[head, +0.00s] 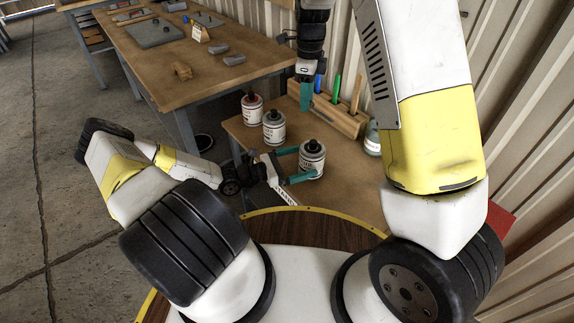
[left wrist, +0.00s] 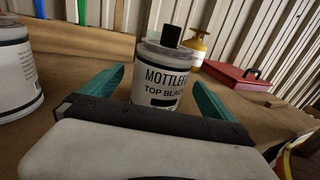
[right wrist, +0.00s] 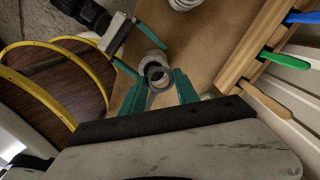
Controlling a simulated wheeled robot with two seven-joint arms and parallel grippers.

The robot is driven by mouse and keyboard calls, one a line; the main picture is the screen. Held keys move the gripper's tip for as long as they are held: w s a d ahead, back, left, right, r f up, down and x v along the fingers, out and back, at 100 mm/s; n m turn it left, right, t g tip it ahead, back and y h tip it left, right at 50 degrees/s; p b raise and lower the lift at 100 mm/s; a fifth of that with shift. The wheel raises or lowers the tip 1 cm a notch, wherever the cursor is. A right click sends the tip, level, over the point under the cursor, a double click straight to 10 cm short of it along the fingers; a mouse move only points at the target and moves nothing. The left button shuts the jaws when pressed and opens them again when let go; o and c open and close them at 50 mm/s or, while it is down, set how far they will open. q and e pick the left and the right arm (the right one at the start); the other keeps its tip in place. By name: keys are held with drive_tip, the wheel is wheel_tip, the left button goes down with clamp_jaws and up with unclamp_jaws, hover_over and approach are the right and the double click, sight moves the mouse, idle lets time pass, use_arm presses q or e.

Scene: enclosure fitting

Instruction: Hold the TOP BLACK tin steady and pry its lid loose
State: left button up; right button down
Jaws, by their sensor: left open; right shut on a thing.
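The TOP BLACK tin (head: 312,160) stands upright on the small table, white-labelled with a black cap. Its label reads MOTTLE… TOP BLACK in the left wrist view (left wrist: 160,85). My left gripper (head: 291,164) is open, with its teal fingers on either side of the tin; contact cannot be told. My right gripper (head: 305,95) is above and behind the tin, pointing down. In the right wrist view it is shut on a grey tool with a ring-shaped end (right wrist: 157,72). That ring covers part of the tin (right wrist: 151,58) from this camera.
Two similar tins, one with a red top (head: 252,110) and one with a dark top (head: 274,128), stand left of it. A wooden rack (head: 340,115) with several upright handles stands behind. The left wrist view shows a yellow bottle (left wrist: 196,48) and red box (left wrist: 235,78).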

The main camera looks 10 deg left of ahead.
use_arm(q)
drive_tip(key=shift+x, duration=1.8)
